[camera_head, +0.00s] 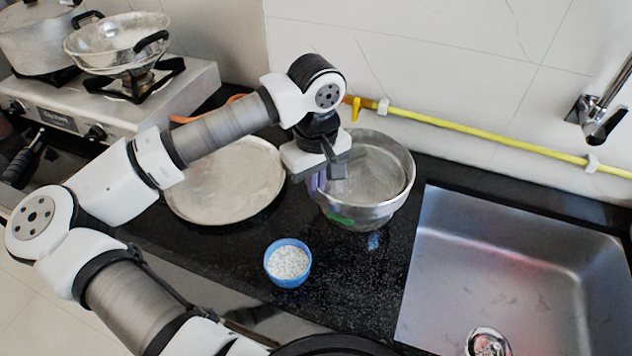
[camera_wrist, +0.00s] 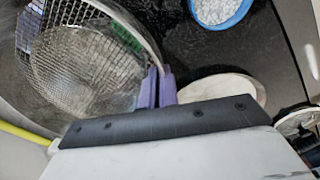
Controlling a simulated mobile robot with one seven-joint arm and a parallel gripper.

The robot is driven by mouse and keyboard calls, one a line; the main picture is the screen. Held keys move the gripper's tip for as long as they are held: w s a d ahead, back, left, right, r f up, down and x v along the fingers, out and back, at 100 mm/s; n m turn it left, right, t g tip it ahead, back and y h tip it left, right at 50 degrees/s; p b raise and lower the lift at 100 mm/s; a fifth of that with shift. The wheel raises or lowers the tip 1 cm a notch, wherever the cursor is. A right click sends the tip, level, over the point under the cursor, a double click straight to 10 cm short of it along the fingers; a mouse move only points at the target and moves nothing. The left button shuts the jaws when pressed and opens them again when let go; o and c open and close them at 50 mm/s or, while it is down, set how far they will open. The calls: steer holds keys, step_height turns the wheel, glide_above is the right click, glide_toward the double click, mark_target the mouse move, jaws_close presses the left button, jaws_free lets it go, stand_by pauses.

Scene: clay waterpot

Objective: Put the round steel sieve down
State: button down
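The round steel sieve (camera_head: 375,168) is a shiny bowl with a mesh inside, over the black counter near the back wall. Its mesh also fills the upper left of the wrist view (camera_wrist: 85,70). My gripper (camera_head: 322,183) is at the left side of its rim. In the wrist view, the purple fingers (camera_wrist: 156,88) are close together with the sieve's rim between them. The arm hides part of the sieve's left side in the head view. I cannot tell whether the sieve's underside touches the counter.
A blue bowl of white grains (camera_head: 288,263) stands in front of the sieve. A flat round pale plate (camera_head: 225,185) lies to the left. A steel sink (camera_head: 520,270) is on the right. A yellow hose (camera_head: 480,137) runs along the wall. A stove (camera_head: 110,110) with pans is at upper left.

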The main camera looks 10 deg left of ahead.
steer(key=shift+f+b, duration=0.4)
steer(key=shift+b, duration=0.1)
steer(key=shift+r, duration=0.1)
steer(key=c, duration=1.7)
jaws_free()
steer(key=shift+r+p, duration=0.95)
steer(key=shift+p, duration=0.25)
step_height(320, 180, up, 11)
steer(key=b, duration=0.3)
steer(key=shift+r, duration=0.15)
